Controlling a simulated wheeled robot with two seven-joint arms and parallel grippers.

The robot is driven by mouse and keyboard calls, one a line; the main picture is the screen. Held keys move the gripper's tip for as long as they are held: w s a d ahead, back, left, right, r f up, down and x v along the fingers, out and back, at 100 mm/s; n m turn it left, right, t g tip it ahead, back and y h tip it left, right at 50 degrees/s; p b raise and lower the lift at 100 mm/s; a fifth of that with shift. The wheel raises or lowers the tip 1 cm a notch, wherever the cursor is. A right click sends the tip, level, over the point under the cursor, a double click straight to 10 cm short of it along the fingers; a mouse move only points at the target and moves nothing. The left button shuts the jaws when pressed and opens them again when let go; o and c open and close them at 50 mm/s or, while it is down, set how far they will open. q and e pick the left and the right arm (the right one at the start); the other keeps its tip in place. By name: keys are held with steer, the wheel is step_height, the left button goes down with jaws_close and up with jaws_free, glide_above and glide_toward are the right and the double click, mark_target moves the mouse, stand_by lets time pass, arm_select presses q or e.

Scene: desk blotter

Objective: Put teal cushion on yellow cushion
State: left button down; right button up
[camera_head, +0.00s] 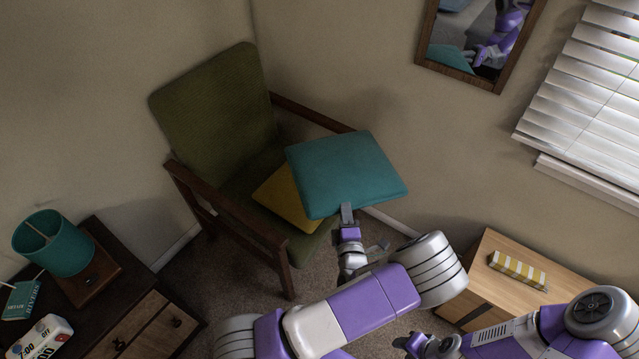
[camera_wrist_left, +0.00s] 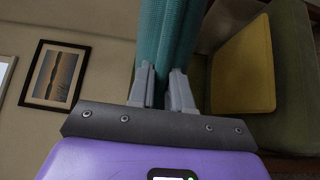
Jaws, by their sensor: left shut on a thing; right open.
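A teal cushion (camera_head: 347,175) is held at its near edge by my left gripper (camera_head: 346,210). In the head view it overlaps part of the yellow cushion and the chair's right arm. The yellow cushion (camera_head: 285,203) lies on the seat of the green armchair (camera_head: 222,115), partly hidden by the teal one. In the left wrist view, the fingers (camera_wrist_left: 166,90) are closed on the teal cushion (camera_wrist_left: 168,35), and the yellow cushion (camera_wrist_left: 244,70) shows to the right, apart from it. My right gripper (camera_head: 428,345) is open and empty at the bottom, near the light wooden cabinet.
The chair's wooden arms (camera_head: 230,212) flank the seat. A light wooden cabinet (camera_head: 483,262) with a yellow-striped object (camera_head: 518,270) stands at the right. A dark dresser (camera_head: 135,318) with a teal lamp (camera_head: 53,243) stands at the left. A mirror (camera_head: 478,42) hangs on the wall.

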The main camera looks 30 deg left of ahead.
arm_select(q)
steer(key=w+a+f+n+g+y+b, duration=0.25)
steer(key=w+a+f+y, duration=0.2)
steer(key=a+f, duration=0.75)
step_height(320, 180, down, 10)
steer(key=a+b, duration=0.2)
steer(key=b, duration=0.1)
steer(key=shift+h, duration=0.35)
steer(key=c, duration=1.1)
jaws_free()
steer(key=shift+r+n, duration=0.1)
steer(key=shift+n, duration=0.15)
steer(key=shift+o, duration=0.2)
steer(key=p+v, duration=0.2)
steer(key=v, duration=1)
steer(key=shift+w+d+r+g, duration=0.1)
steer(key=shift+w+g, duration=0.05)
steer(key=shift+g, duration=0.1)
